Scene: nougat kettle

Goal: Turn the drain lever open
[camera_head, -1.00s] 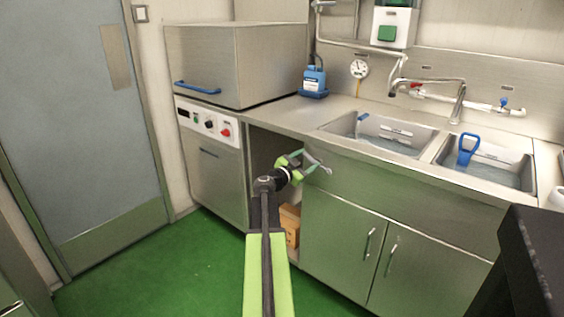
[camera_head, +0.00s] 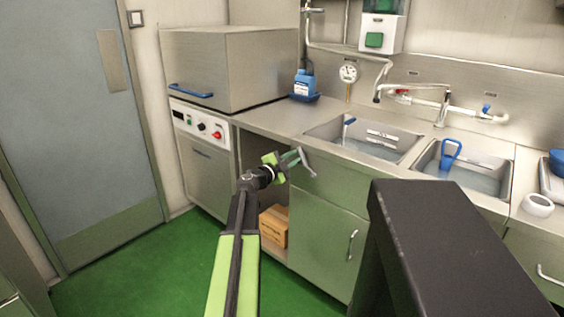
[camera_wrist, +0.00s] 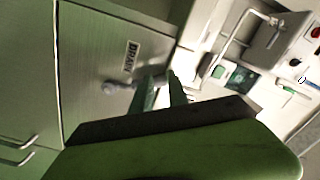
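The drain lever (camera_head: 306,162) is a small grey metal handle on the green cabinet front below the left sink's counter edge. In the wrist view the lever (camera_wrist: 118,86) sticks out from a round pivot below a DRAIN label (camera_wrist: 131,56). My gripper (camera_head: 288,160) is at the lever's left in the head view. In the wrist view the two green fingers of my gripper (camera_wrist: 162,86) stand apart with a gap between them, and the lever's end reaches to the fingertips. The left finger partly hides it, so I cannot tell whether they touch.
Two sinks with water (camera_head: 459,182) are set in the counter above. An open bay with a cardboard box (camera_head: 273,226) lies below my gripper. A steel cabinet (camera_head: 208,163) stands at the left. Green floor (camera_head: 130,270) is free in front of the door.

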